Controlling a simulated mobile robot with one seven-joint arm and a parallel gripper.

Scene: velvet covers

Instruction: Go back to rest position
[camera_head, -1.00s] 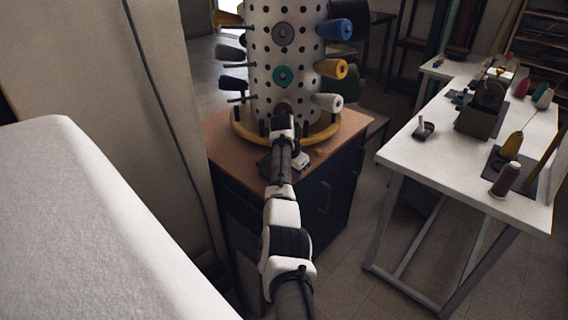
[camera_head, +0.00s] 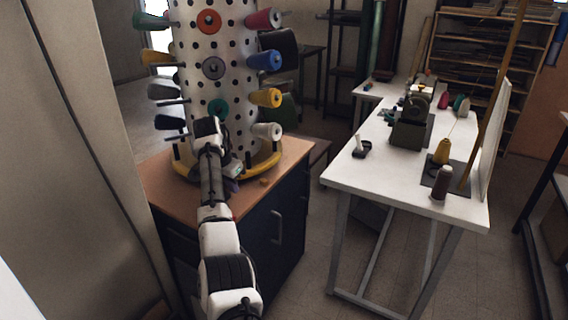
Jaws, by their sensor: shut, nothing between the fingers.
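My arm reaches forward from the bottom of the head view, over the wooden top (camera_head: 160,190) of a dark cabinet. My gripper (camera_head: 207,128) is at the arm's far end, in front of the lower part of a white perforated spool tower (camera_head: 236,60). Its fingers are small and mostly hidden by the wrist; I see nothing held in it. Whether it touches the tower I cannot tell. Coloured cones stick out of the tower on pegs, among them a teal cone (camera_head: 218,107) just above my gripper and a white cone (camera_head: 267,131) to its right.
A yellow ring (camera_head: 265,167) surrounds the tower's base. A white table (camera_head: 400,185) with spools and a dark machine (camera_head: 407,134) stands to the right. A pale wall or panel (camera_head: 50,150) is close on the left. Floor (camera_head: 310,240) is clear between cabinet and table.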

